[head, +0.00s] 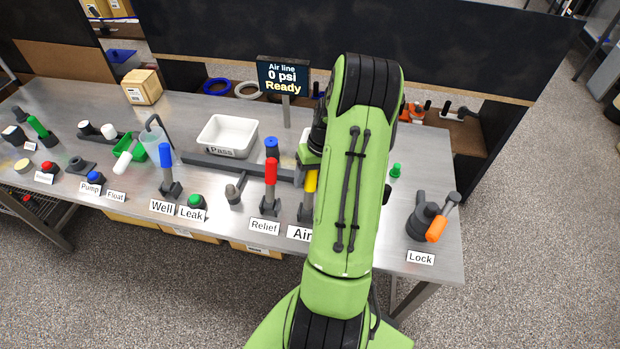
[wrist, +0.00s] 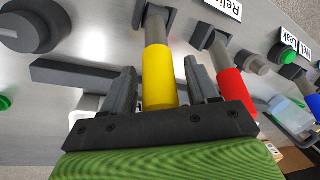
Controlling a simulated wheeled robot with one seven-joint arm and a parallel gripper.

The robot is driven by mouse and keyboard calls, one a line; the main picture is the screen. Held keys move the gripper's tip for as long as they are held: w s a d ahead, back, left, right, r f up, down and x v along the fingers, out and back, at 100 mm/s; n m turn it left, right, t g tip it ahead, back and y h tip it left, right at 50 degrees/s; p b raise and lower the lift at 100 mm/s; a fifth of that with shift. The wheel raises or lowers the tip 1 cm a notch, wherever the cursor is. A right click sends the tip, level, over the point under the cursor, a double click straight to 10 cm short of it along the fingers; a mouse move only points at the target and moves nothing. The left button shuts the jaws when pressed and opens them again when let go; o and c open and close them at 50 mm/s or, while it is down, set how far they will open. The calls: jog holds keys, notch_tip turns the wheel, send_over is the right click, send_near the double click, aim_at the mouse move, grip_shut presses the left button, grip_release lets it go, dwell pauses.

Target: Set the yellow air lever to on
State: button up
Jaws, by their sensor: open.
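The yellow air lever (head: 310,183) stands upright on its grey base behind the "Air" label (head: 300,233), partly hidden by my arm in the head view. In the wrist view the yellow handle (wrist: 160,78) lies between the two fingers of my gripper (wrist: 160,66). The fingers are open, one on each side, with gaps visible beside the handle. The head view hides most of my gripper behind the arm. The display (head: 284,78) reads "Air line 0 psi Ready".
The red Relief lever (head: 270,172) stands just left of the yellow one, close to a finger in the wrist view (wrist: 232,88). The blue Well lever (head: 166,158) is further left. The orange-handled Lock lever (head: 437,228) is at the right. A white Pass tray (head: 245,127) stands behind.

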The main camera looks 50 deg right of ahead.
jog(key=shift+s+f, duration=0.1)
jog(key=shift+f, duration=0.05)
grip_shut()
